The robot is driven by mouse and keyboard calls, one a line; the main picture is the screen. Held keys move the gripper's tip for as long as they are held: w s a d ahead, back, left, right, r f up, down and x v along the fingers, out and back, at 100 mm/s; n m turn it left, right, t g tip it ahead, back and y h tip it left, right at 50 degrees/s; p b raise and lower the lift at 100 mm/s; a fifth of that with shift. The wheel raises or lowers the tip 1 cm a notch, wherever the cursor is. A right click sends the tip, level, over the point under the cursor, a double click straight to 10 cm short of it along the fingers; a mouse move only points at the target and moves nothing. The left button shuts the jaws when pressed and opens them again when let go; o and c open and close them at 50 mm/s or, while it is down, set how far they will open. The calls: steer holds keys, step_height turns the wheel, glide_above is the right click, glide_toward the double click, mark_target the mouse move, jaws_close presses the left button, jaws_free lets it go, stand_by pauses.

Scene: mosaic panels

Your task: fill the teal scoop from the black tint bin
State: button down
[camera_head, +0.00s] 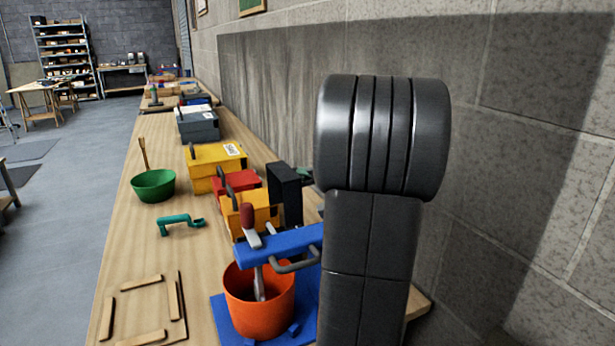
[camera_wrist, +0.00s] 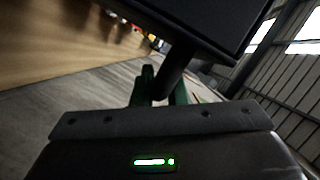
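The teal scoop (camera_head: 180,222) lies on the bench left of the bins, with its handle arched. The black tint bin (camera_head: 284,194) shows as a dark box right of the red and yellow bins. In the wrist view its dark underside or wall (camera_wrist: 215,25) fills the top. My gripper (camera_wrist: 163,92) has its green fingers on either side of the bin's dark handle (camera_wrist: 172,78) and looks shut on it. In the head view only a bit of green finger (camera_head: 306,177) shows beside the bin; my arm hides the rest. I cannot tell whether the bin touches the bench.
A red bin (camera_head: 240,180) and yellow bins (camera_head: 216,168) stand beside the black one. An orange bucket (camera_head: 258,305) with a tool, on a blue base (camera_head: 220,318), is in front. A green bowl (camera_head: 153,186) and wooden strips (camera_head: 142,283) lie left. The wall is close on the right.

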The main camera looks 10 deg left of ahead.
steer(key=shift+f, duration=0.1)
steer(key=d+b, duration=0.1)
steer(key=b, duration=0.1)
steer(key=w+d+m+b, duration=0.1)
steer(key=b, duration=0.1)
steer(key=shift+w+f+m+y, duration=0.15)
steer(key=shift+f+m+y, duration=0.15)
steer(key=shift+f+y, duration=0.1)
steer(key=c, duration=1.5)
jaws_free()
steer(key=shift+o, duration=0.2)
steer(key=b+v, duration=0.1)
steer(key=v, duration=1.2)
steer(key=shift+s+d, duration=0.25)
steer(key=shift+s, duration=0.05)
